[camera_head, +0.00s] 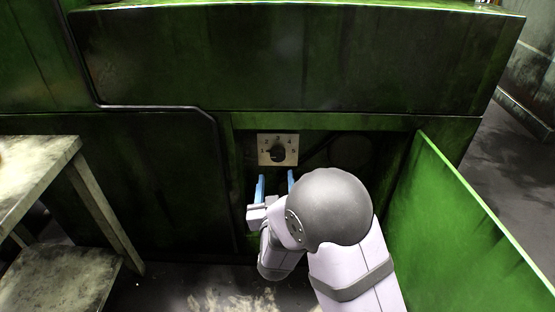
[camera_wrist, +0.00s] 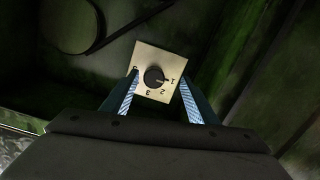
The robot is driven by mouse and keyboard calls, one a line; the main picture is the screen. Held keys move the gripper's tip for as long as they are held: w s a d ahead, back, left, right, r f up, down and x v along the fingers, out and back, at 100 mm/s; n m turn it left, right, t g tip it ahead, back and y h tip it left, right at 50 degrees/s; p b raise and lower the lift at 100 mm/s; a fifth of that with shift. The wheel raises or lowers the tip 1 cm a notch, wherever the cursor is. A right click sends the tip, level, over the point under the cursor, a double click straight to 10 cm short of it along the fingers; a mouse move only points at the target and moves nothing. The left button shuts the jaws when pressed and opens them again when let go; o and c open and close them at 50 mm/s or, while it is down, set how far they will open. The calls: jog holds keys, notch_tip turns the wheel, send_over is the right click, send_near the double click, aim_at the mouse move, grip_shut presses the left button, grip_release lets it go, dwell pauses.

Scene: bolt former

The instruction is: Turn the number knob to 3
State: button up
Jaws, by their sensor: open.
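The number knob (camera_head: 277,152) is a dark round knob on a pale square plate (camera_head: 291,142) inside an open recess of the green machine. Numbers are printed around it, with 1 at the left in the head view. In the wrist view the knob (camera_wrist: 153,77) appears upside down, and its light mark seems to point toward the 1. My gripper (camera_head: 276,177) is open, its two blue fingers just below and in front of the plate. In the wrist view the open fingers (camera_wrist: 158,98) lie either side of the knob's line, apart from it, with nothing between them.
An open green door panel (camera_head: 470,225) stands to the right of my arm. A worn table (camera_head: 40,165) stands at the left. Dark round shapes, one like a belt or hose (camera_wrist: 98,25), sit in the recess beside the plate. The recess walls are close around my gripper.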

aim_at(277, 157)
jog(key=shift+n+t, duration=0.3)
jog(key=shift+t, duration=0.2)
jog(key=w+b, duration=0.1)
jog(key=w+r, duration=0.1)
jog(key=w, duration=0.1)
jog(key=w+b, duration=0.1)
jog(key=w, duration=0.1)
jog(key=shift+w+d+r+b, duration=0.15)
jog(key=shift+w+r+b, duration=0.05)
jog(key=shift+r+b, duration=0.15)
jog(key=shift+w+r, duration=0.15)
jog(key=shift+w, duration=0.85)
jog(key=shift+c, duration=0.3)
jog(key=c, duration=1)
